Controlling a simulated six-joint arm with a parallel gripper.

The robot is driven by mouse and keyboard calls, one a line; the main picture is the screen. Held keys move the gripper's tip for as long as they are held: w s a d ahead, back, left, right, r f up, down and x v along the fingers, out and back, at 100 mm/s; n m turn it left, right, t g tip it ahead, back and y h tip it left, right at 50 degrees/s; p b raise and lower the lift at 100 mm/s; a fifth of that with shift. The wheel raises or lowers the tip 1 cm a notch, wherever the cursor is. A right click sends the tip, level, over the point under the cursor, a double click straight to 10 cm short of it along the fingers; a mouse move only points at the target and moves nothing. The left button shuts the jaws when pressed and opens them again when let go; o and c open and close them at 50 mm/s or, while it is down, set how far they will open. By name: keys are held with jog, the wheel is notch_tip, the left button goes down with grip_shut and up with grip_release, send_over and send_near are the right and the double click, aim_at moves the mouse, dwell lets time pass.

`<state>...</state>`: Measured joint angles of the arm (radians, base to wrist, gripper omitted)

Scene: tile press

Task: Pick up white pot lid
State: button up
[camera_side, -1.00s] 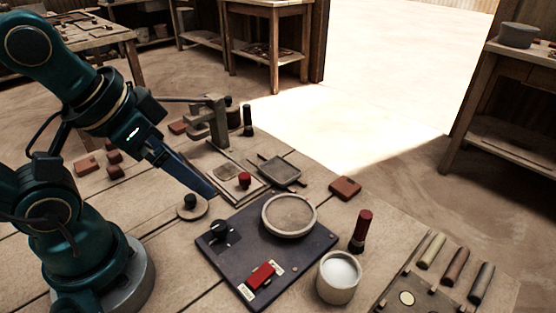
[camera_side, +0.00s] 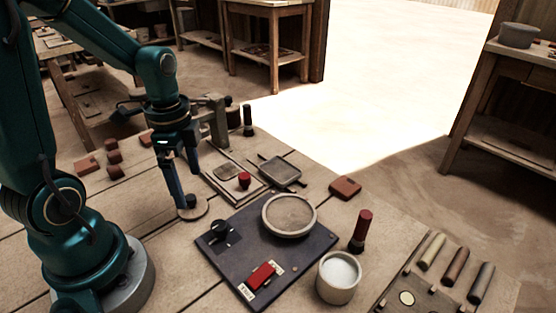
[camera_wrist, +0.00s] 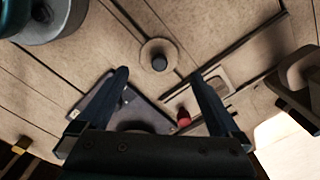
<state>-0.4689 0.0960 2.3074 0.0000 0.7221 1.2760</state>
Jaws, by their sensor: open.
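The pot lid is a small pale round disc (camera_side: 200,213) with a dark knob, lying flat on the workbench left of the dark blue board. It also shows in the wrist view (camera_wrist: 148,47), a little beyond my fingertips and centred between them. My gripper (camera_side: 185,192) points down near the lid, and its fingers overlap part of the lid in the side view. In the wrist view my gripper (camera_wrist: 160,75) is open with nothing between its fingers. The exact height of the fingertips above the lid is hard to tell. A pale pot (camera_side: 337,291) with white contents stands at the front right.
The dark blue board (camera_side: 225,263) carries a round pale dish (camera_side: 289,216), a black knob and a red switch. A press stand (camera_side: 218,120) is just behind my gripper. A red-and-black handle (camera_side: 361,231) stands upright. Reddish blocks (camera_side: 116,172) lie at left.

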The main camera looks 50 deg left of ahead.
aim_at(190, 197)
jog(key=shift+s+a+f, duration=0.15)
jog(key=shift+s+f, duration=0.05)
jog(key=shift+f, duration=2.5)
jog(key=c, duration=1.2)
jog(key=shift+c, duration=0.2)
jog(key=shift+r, duration=0.1)
